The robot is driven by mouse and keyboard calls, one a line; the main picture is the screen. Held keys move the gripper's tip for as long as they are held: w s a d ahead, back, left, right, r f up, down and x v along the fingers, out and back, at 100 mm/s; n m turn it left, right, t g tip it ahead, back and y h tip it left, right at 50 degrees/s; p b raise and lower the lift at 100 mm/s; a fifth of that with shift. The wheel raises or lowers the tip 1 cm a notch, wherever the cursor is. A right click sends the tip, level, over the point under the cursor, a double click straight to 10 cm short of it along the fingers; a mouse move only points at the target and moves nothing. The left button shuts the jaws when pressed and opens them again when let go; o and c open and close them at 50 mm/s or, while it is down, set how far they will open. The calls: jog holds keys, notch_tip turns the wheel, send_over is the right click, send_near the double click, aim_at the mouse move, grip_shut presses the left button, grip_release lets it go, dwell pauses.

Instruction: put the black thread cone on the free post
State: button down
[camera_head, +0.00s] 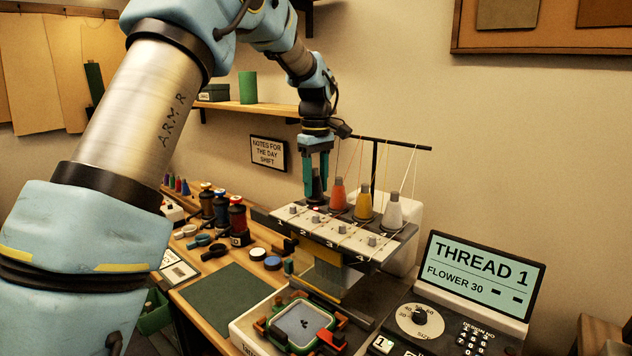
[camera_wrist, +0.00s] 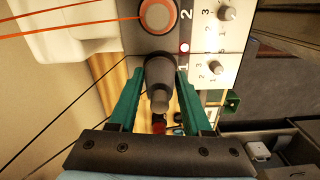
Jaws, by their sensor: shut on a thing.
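My gripper (camera_head: 317,190) points down at the left end of the embroidery machine's thread rack. Its teal fingers are shut on the black thread cone (camera_head: 316,183), which stands upright between them. In the wrist view the cone (camera_wrist: 159,78) sits between the fingertips, beside the label 1. Orange (camera_head: 338,196), yellow (camera_head: 363,204) and white (camera_head: 393,212) cones stand in a row to its right. The free post itself is not visible; the black cone is at the row's left end, where the fingers and cone hide it. I cannot tell whether the cone rests fully down.
The machine's numbered panel (camera_head: 335,236) with knobs lies just in front of the cones. Thin threads run up to a black overhead bar (camera_head: 385,143). Dark and red spools (camera_head: 237,216) stand on the table at left. A screen (camera_head: 478,276) reads THREAD 1.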

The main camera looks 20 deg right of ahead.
jog(key=shift+f, duration=0.15)
jog(key=shift+f, duration=0.2)
jog(key=shift+c, duration=1.7)
grip_release()
jog(key=shift+r, duration=0.15)
